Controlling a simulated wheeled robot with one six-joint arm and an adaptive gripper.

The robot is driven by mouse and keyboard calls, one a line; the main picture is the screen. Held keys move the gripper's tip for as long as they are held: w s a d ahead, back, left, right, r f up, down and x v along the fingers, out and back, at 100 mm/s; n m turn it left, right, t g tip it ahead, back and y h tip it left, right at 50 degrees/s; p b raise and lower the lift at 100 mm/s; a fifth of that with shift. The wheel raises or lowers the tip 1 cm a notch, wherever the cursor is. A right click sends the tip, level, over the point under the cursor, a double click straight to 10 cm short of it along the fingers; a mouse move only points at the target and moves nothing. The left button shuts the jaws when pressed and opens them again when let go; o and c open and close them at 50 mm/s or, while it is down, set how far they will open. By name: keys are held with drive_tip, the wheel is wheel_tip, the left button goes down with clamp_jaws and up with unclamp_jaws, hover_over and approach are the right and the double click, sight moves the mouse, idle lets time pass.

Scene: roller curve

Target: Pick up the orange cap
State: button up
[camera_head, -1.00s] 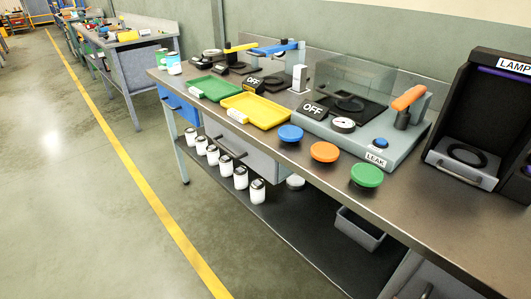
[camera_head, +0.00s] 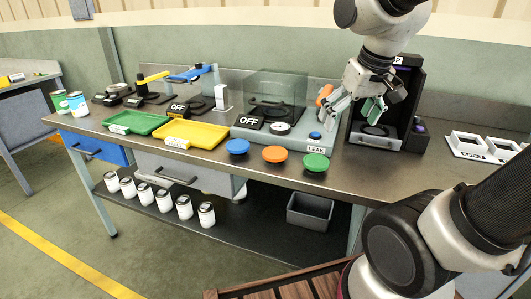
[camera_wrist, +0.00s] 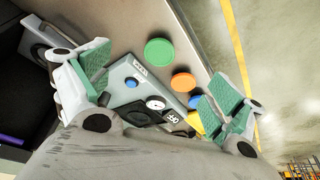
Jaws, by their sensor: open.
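The orange cap (camera_head: 275,154) is a round disc lying on the metal workbench near its front edge. It sits between the blue cap (camera_head: 238,147) and the green cap (camera_head: 316,162). In the wrist view the orange cap (camera_wrist: 183,82) shows between the fingers, beside the larger-looking green cap (camera_wrist: 160,52). My gripper (camera_head: 355,106) is open and empty, in the air above the bench, to the right of and above the orange cap. Its green finger pads show in the wrist view (camera_wrist: 155,85).
Behind the caps stands the leak tester (camera_head: 283,136) with a clear cover and orange handle. The black lamp box (camera_head: 414,108) is behind my gripper. Yellow (camera_head: 190,134) and green (camera_head: 136,123) trays lie left. The bench front right of the green cap is clear.

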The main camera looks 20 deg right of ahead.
drive_tip(key=w+a+f, duration=0.4)
drive_tip(key=w+a, duration=0.1)
drive_tip(key=w, duration=0.3)
drive_tip(key=n, duration=0.1)
approach(275, 152)
drive_tip(key=shift+g, duration=0.4)
drive_tip(key=x, duration=0.5)
drive_tip(key=w+x, duration=0.1)
drive_tip(key=x, duration=0.1)
drive_tip(key=shift+f, duration=0.45)
drive_tip(key=c, duration=0.8)
